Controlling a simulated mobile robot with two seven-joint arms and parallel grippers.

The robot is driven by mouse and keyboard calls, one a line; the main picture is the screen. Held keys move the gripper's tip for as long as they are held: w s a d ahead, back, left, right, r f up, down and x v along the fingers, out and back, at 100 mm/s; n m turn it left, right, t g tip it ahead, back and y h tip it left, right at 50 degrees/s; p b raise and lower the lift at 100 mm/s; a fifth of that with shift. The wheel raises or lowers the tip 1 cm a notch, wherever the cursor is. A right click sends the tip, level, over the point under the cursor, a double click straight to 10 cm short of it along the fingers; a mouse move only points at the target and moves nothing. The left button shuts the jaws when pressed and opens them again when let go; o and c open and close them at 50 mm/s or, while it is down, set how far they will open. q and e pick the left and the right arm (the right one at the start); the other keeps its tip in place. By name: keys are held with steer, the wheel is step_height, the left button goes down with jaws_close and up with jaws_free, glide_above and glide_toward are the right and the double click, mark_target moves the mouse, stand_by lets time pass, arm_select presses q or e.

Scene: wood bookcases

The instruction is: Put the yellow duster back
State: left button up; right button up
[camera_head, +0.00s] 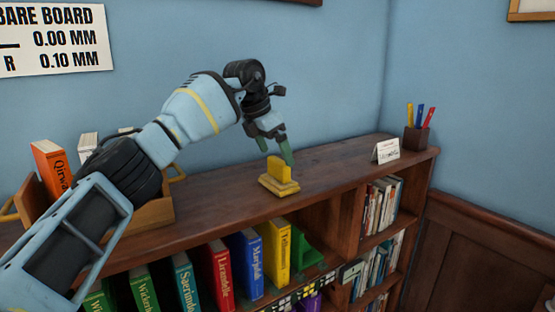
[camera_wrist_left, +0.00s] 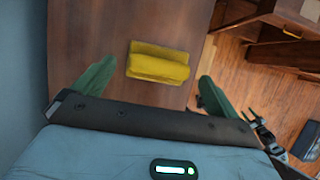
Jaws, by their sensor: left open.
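The yellow duster (camera_head: 279,181) lies on the wooden top of the bookcase (camera_head: 340,158), a block with a raised grip on a wider base. It also shows in the left wrist view (camera_wrist_left: 158,64), between and a little beyond my two green fingers. My left gripper (camera_head: 276,149) is open and empty, pointing down just above the duster. Its fingers show in the left wrist view (camera_wrist_left: 157,76), one on each side, apart from the duster. My right gripper cannot be made out in either view.
A wooden box of books (camera_head: 153,215) stands at the left on the top, partly behind my arm. A small white card (camera_head: 386,150) and a pen cup (camera_head: 416,139) stand at the right end. Coloured books (camera_head: 275,252) fill the shelf below. The top right of the duster is clear.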

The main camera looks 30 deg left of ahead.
arm_select(q)
steer(key=v, duration=0.8)
steer(key=shift+r, duration=0.25)
